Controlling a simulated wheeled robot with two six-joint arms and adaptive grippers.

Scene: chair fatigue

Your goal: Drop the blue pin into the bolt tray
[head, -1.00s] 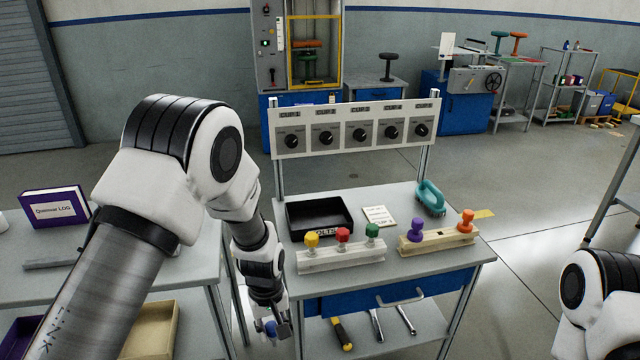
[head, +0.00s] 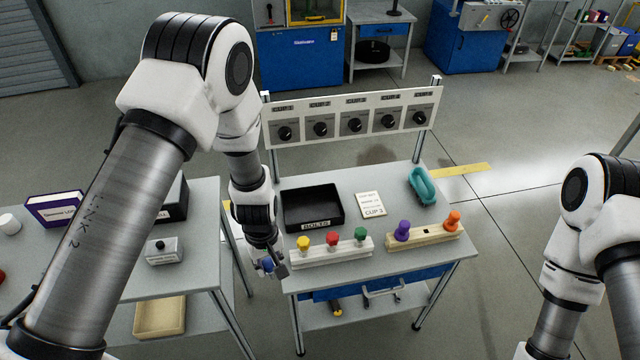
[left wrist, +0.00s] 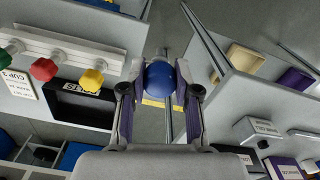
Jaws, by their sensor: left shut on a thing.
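The blue pin (left wrist: 160,82) has a round blue head and sits between the fingers of my left gripper (left wrist: 160,95) in the left wrist view. In the head view my left gripper (head: 270,265) is shut on the blue pin (head: 267,264), just left of the work table's front left corner. The bolt tray (head: 289,222) is a black, open tray labelled BOLTS on the table, up and right of that gripper. It looks empty. The tray also shows in the left wrist view (left wrist: 62,103). My right gripper is out of view; only part of its arm shows at right.
A pale rack with yellow, red and green pins (head: 332,254) stands along the table's front edge, close to my left gripper. Another rack (head: 425,240) holds purple and orange pins. A card (head: 369,205) and a teal handled object (head: 422,186) lie behind. A dial panel (head: 353,122) rises at the back.

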